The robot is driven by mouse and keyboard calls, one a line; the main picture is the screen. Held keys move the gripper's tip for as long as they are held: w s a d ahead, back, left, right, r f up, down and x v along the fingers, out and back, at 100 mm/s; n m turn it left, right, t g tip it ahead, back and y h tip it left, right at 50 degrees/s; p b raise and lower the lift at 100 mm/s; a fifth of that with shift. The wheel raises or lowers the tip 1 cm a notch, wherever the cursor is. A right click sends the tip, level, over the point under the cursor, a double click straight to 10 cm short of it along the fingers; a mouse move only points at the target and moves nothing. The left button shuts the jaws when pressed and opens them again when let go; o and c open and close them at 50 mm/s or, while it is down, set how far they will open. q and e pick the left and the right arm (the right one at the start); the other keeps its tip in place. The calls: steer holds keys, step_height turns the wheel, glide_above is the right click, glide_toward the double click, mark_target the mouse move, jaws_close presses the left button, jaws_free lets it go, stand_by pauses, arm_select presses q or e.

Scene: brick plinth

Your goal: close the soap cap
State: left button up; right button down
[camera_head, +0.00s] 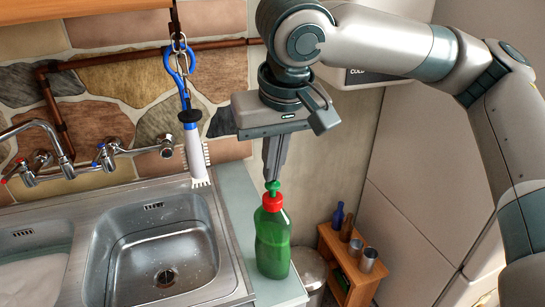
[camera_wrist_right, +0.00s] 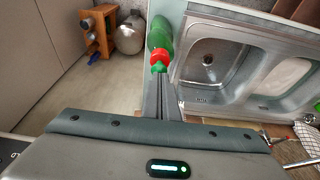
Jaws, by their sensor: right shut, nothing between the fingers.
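The green soap bottle (camera_head: 272,245) stands upright on the counter strip at the right of the sink. It has a red collar (camera_head: 272,202) and a small green cap (camera_head: 272,187) on top. My right gripper (camera_head: 271,178) points down right above the cap, its fingers shut together with nothing between them. The fingertips are at or very near the cap's top; I cannot tell whether they touch. In the right wrist view the bottle (camera_wrist_right: 158,36), red collar (camera_wrist_right: 160,56) and green cap (camera_wrist_right: 158,68) lie just beyond the shut fingertips. My left gripper is not in view.
The steel sink (camera_head: 165,255) is left of the bottle, with a faucet (camera_head: 45,135) behind it. A brush (camera_head: 193,150) hangs from a hook by the stone wall. A wooden shelf (camera_head: 345,265) with small bottles and a round metal bin (camera_head: 308,268) stand lower right.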

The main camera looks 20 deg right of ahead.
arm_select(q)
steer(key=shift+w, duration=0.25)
